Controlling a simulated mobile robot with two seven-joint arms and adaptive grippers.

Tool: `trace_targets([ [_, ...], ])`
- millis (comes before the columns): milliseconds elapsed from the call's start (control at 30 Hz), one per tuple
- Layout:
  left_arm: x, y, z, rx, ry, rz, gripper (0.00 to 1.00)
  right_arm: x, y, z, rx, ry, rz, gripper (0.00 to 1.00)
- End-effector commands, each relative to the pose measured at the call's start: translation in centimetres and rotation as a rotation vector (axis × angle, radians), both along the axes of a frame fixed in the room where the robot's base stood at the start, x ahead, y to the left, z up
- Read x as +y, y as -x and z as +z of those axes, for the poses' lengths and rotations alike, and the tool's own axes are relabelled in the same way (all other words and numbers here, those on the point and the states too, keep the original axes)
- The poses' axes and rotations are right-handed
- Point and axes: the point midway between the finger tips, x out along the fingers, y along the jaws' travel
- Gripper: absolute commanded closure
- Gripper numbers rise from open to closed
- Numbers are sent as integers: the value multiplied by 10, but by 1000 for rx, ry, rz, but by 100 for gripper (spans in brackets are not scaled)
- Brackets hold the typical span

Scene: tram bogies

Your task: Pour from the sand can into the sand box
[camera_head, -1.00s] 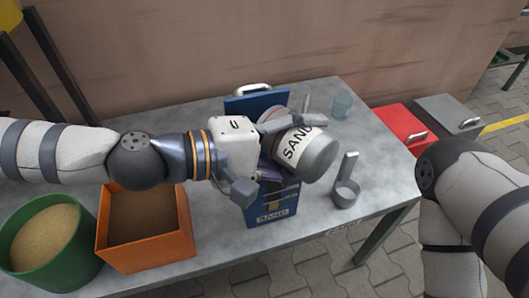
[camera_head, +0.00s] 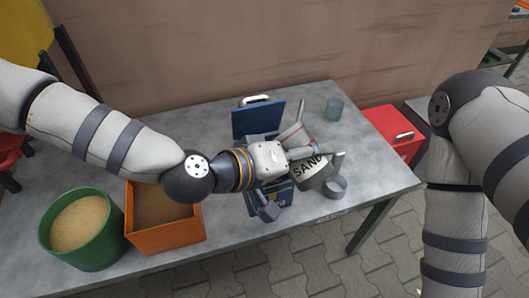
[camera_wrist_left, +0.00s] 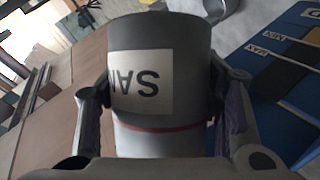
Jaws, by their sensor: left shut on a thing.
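The sand can (camera_head: 309,168) is grey with a white SAND label and a red line. My left gripper (camera_head: 303,157) is shut around its side and holds it tilted over the right part of the sand box. The wrist view shows the can (camera_wrist_left: 160,45) between both fingers (camera_wrist_left: 160,112). The blue sand box (camera_head: 283,197) stands on the table with its blue lid (camera_head: 258,119) raised at the back. My gripper and the can hide most of its opening. I see no sand flowing, and the can's mouth is not clear. My right gripper is out of view.
A grey scoop (camera_head: 335,187) stands close right of the can. A clear cup (camera_head: 334,108) is behind it. An orange bin (camera_head: 168,238) and a green tub (camera_head: 98,257) of sand stand left on the grey table (camera_head: 380,180). A red box (camera_head: 388,128) is beyond its right edge.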

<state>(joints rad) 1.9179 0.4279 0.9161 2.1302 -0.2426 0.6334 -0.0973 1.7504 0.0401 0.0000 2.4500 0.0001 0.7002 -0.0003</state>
Motion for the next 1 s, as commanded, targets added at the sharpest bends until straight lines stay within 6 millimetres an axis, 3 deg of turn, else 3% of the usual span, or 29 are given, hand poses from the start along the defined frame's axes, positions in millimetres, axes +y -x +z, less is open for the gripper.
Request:
trace_targets([
  [33, -2, 0, 12, -74, -46, -6, 71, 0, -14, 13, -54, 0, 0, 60],
  [133, -1, -1, 16, -158, -126, -7, 71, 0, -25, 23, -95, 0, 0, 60],
  [600, -20, 21, -19, -572, -556, -7, 71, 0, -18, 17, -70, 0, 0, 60],
  [800, -23, 24, -37, -679, -662, -2, 71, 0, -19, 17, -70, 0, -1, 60],
  [1000, -24, 24, -29, -716, -695, 2, 71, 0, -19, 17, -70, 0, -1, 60],
])
